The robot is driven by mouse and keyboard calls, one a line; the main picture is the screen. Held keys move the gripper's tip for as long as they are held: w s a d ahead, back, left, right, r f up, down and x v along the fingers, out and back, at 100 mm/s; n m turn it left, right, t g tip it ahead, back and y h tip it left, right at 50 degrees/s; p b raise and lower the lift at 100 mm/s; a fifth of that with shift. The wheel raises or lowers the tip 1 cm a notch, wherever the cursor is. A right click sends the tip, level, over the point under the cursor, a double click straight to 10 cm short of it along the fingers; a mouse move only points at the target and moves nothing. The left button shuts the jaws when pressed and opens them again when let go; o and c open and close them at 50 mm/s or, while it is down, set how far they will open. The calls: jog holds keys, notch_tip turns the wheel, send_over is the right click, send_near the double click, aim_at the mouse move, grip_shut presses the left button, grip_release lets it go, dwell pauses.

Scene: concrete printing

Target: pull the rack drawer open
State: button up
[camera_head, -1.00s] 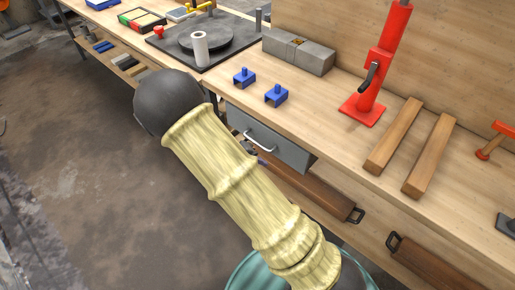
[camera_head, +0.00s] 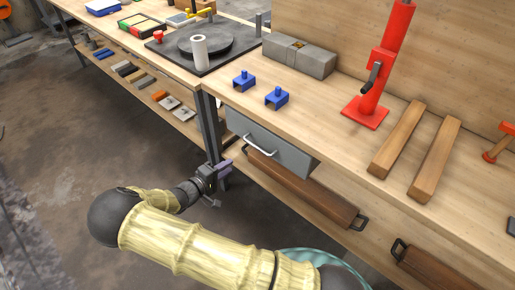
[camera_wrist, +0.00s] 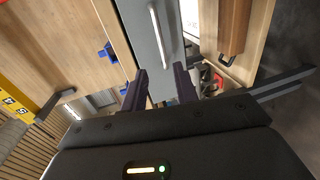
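The grey rack drawer (camera_head: 270,146) sits under the front edge of the wooden bench, with its front close beneath the bench top. Its pale bar handle (camera_head: 260,145) runs along the front. In the wrist view the drawer (camera_wrist: 143,28) lies ahead of the fingers, and its handle (camera_wrist: 159,33) stands lengthwise between their lines. My gripper (camera_head: 224,172) is left of and lower than the handle, apart from it. In the wrist view my gripper (camera_wrist: 160,84) shows two dark fingers spread apart with nothing between them.
A bench leg (camera_head: 209,128) stands close behind my gripper. A long brown box (camera_head: 302,190) with a dark handle lies on the lower shelf, below the drawer. Blue clamps (camera_head: 276,98) and a red stand (camera_head: 367,108) are on the bench top. The floor at left is clear.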

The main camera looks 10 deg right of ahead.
aim_at(258, 147)
jog(key=p+x, duration=0.1)
jog(key=x, duration=1.5)
jog(key=shift+w+d+f, duration=0.1)
jog(key=shift+w+d, duration=0.15)
jog(key=shift+d, duration=0.15)
jog(key=shift+c, duration=0.4)
grip_shut()
